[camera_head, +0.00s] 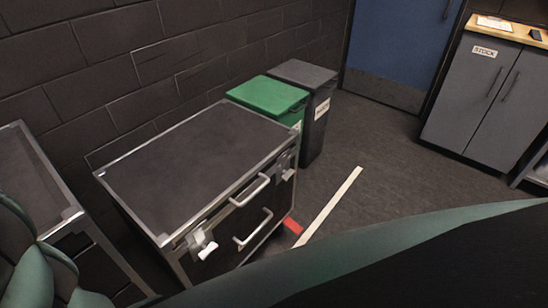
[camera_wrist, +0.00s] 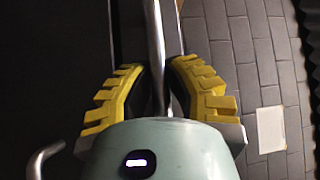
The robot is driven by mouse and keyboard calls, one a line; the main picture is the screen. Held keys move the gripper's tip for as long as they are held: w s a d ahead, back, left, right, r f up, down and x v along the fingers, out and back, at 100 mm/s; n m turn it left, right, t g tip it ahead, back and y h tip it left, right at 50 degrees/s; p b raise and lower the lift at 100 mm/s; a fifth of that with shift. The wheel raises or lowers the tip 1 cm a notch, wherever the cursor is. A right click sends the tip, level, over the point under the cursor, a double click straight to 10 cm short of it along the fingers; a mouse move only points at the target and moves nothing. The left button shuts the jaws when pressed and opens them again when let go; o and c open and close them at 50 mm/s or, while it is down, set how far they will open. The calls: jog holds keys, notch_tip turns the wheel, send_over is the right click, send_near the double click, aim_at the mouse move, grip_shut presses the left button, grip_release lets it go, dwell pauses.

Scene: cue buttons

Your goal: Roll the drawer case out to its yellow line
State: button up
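A dark case (camera_head: 195,165) with metal edges stands against the brick wall in the head view. Its front has two pale bar handles, a latch and a white tag. Another dark metal-edged case (camera_head: 30,185) is partly in view at the left edge. No yellow line shows; a pale strip (camera_head: 330,205) lies on the floor. In the wrist view, the yellow fingers of my gripper (camera_wrist: 158,82) close from both sides on a metal bar handle (camera_wrist: 154,35). Which case this handle belongs to I cannot tell. The head view does not show my fingertips.
A green-lidded bin (camera_head: 268,95) and a grey bin (camera_head: 305,73) stand behind the middle case. A red patch (camera_head: 292,225) is on the floor near its front. A blue door (camera_head: 400,45) and a STOCK cabinet (camera_head: 485,95) are at the back right. The floor between is open.

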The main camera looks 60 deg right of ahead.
grip_shut()
jog(key=shift+s, duration=0.2)
